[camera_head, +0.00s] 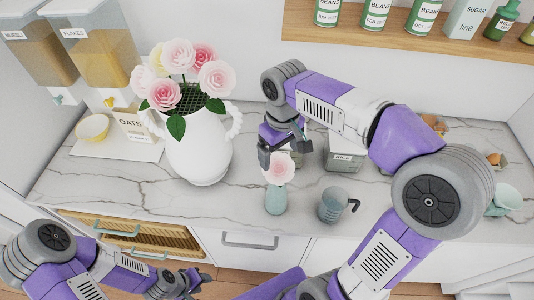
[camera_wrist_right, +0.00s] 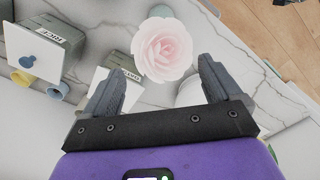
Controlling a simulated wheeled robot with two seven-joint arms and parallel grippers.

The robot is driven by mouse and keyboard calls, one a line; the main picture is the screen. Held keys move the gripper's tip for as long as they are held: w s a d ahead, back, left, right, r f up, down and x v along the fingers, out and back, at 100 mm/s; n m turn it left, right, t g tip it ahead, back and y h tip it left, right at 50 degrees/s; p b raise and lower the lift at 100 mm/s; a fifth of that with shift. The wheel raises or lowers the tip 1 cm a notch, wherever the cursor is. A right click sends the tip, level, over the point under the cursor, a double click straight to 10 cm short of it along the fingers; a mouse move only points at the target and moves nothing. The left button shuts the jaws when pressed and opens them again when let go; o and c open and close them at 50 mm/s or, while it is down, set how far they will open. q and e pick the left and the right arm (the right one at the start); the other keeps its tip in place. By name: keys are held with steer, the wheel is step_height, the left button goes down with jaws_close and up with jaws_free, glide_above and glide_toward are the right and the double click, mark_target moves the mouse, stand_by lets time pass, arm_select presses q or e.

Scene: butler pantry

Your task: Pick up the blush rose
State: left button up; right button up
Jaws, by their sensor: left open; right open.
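A pale blush rose (camera_head: 278,168) stands upright in a small green bud vase (camera_head: 276,201) on the marble counter. My right gripper (camera_head: 283,150) is open just above and behind the bloom. In the right wrist view the rose (camera_wrist_right: 164,47) shows ahead of the two spread fingers (camera_wrist_right: 158,68), about centred between them, and nothing is held. Its stem is hidden under the bloom there. More pink, pale and cream roses (camera_head: 213,78) stand in a large white two-handled vase (camera_head: 201,150) to the left. My left gripper (camera_head: 195,281) is open and empty low in front of the counter.
A grey metal jug (camera_head: 332,206) stands close right of the bud vase. A shelf (camera_head: 400,40) with tins runs above. An open drawer (camera_head: 140,235) juts out.

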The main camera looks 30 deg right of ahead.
mark_target(279, 163)
steer(key=shift+s+f, duration=0.6)
steer(key=shift+f, duration=0.15)
steer(key=f, duration=0.3)
steer(key=f+b, duration=0.1)
steer(key=f, duration=0.1)
steer(key=shift+w+a+f, duration=0.2)
steer(key=shift+w+f, duration=0.1)
steer(key=shift+w, duration=0.05)
arm_select(q)
steer(key=shift+s+f, duration=0.45)
steer(key=shift+f, duration=0.05)
arm_select(e)
steer(key=c, duration=1.1)
steer(key=shift+r, duration=0.1)
arm_select(q)
step_height(279, 163, up, 4)
steer(key=p, duration=0.3)
steer(key=shift+f+p, duration=0.15)
steer(key=shift+p, duration=0.15)
arm_select(e)
step_height(279, 163, up, 18)
